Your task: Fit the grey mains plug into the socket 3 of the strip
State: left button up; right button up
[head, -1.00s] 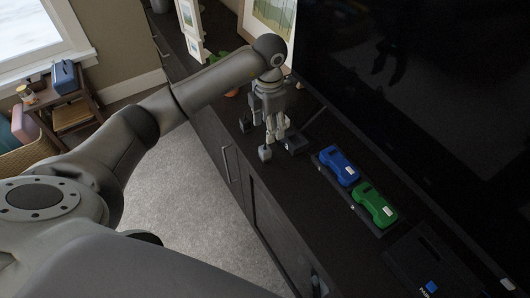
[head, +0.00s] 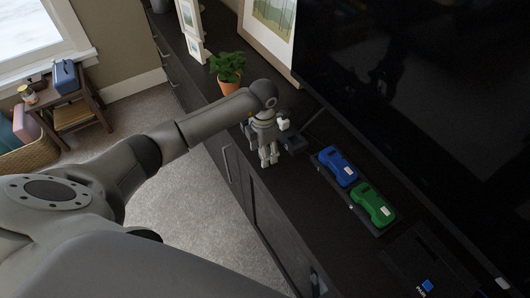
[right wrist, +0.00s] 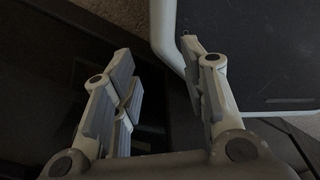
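In the head view, my left gripper (head: 269,160) points down over the dark cabinet top, close to its front edge. The grey mains plug cannot be made out now; the gripper covers where it stood. I cannot tell if the fingers are around it or closed on it. The black strip (head: 352,208) lies to the right, apart from the gripper. A blue adapter (head: 338,166) and a green adapter (head: 373,204) sit on it; no free socket is clearly visible. In the right wrist view, my right gripper (right wrist: 160,62) is open, with nothing between its fingers.
A small black block (head: 293,140) lies between my left gripper and the strip. A potted plant (head: 228,71) and picture frames stand behind the arm. A black box with a blue label (head: 427,285) lies nearer. The television (head: 420,120) rises along the right.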

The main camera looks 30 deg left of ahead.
pick_arm(q)
jog(key=shift+c, duration=0.2)
jog(key=c, duration=1.1)
jog(key=shift+o, duration=0.2)
jog(key=shift+r, duration=0.15)
